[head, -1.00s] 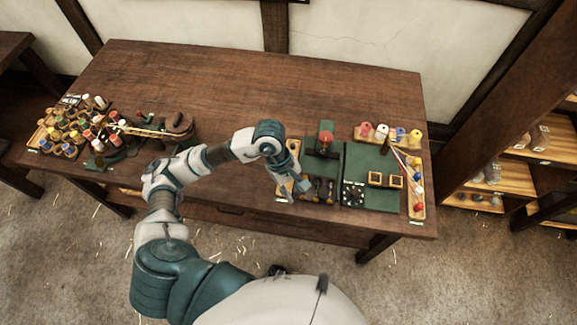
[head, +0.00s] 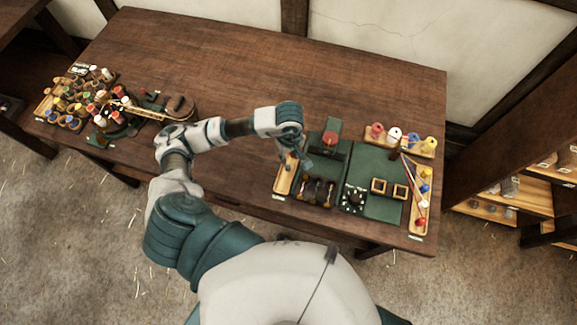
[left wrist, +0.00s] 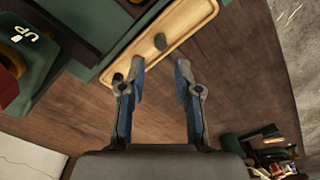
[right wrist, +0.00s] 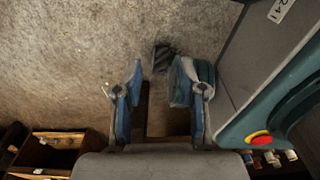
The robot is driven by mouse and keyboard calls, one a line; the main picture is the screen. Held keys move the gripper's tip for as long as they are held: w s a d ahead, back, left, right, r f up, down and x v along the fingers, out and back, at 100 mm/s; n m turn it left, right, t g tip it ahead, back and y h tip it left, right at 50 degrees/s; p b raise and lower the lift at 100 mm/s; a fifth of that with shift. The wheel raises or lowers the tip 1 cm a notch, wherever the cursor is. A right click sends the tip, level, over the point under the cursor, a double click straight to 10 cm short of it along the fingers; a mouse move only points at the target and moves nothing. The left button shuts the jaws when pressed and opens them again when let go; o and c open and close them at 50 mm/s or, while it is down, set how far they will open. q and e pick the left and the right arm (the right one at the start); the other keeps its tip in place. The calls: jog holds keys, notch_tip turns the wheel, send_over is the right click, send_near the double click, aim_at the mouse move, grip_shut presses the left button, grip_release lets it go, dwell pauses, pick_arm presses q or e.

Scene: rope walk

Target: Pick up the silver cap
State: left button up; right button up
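The silver cap cannot be told for sure. In the left wrist view, a narrow wooden tray (left wrist: 182,22) holds a small dark rounded piece (left wrist: 160,41), and a second small grey piece (left wrist: 117,77) is beside the left finger. Either may be the cap. My left gripper (left wrist: 160,78) is open and empty, its fingertips close to the tray's near edge. In the head view my left gripper (head: 301,164) is over the upper end of the same tray (head: 284,180). My right gripper (right wrist: 160,82) is open and empty above the floor, outside the head view.
A green stand with a red top (head: 330,139) is close to the left gripper. Coloured spools are at both table ends. The table's middle is clear.

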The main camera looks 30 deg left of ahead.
aim_at(288, 166)
pick_arm(q)
notch_tip(288, 166, down, 4)
jog(key=shift+w+r, duration=0.15)
jog(key=shift+r, duration=0.1)
jog(key=shift+a+f, duration=0.1)
jog(key=shift+f, duration=0.2)
jog(key=f, duration=0.4)
jog(key=shift+a+p, duration=0.35)
jog(key=shift+a, duration=0.05)
jog(key=shift+d+f, duration=0.1)
jog(key=shift+f, duration=0.3)
jog(key=shift+d, duration=0.15)
pick_arm(e)
jog(key=shift+w+d+r, duration=0.25)
jog(key=shift+w+d, duration=0.1)
pick_arm(q)
grip_shut()
